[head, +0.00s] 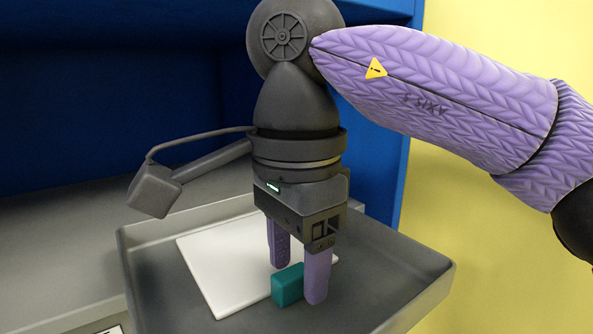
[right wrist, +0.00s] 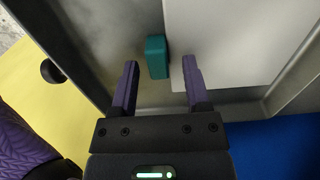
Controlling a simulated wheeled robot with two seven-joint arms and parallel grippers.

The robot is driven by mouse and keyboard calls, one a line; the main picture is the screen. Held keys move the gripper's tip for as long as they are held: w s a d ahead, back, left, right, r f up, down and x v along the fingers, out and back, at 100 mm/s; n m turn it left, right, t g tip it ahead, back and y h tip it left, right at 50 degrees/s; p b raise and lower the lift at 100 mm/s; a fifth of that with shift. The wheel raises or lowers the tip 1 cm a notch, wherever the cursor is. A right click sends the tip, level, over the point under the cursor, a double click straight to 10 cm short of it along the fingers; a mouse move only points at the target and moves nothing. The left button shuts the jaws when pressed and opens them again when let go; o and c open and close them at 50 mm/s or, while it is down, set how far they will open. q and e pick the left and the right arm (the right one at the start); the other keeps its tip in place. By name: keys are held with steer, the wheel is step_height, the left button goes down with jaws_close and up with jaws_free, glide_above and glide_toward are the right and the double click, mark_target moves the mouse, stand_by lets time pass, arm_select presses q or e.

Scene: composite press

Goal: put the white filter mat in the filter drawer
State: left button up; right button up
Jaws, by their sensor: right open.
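The white filter mat (head: 210,268) lies flat in the grey drawer (head: 390,282); part of it is hidden behind my right gripper. My right gripper (head: 293,284) points down into the drawer, with its purple fingers apart. A teal block (head: 287,286) stands at the mat's edge, between or just beside the fingers. In the right wrist view the open fingers (right wrist: 158,78) have the teal block (right wrist: 157,57) in the gap, and the mat (right wrist: 225,40) reaches behind the right-hand finger. Nothing is seen held. My left gripper is not in view.
The drawer's raised rim (head: 440,290) surrounds the mat and the block. A blue cabinet (head: 90,90) stands behind, with a grey surface (head: 50,240) at the left. The drawer floor at the right of the gripper is bare.

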step_height(320, 180, up, 12)
steer(key=p, duration=0.5)
stand_by(0.9)
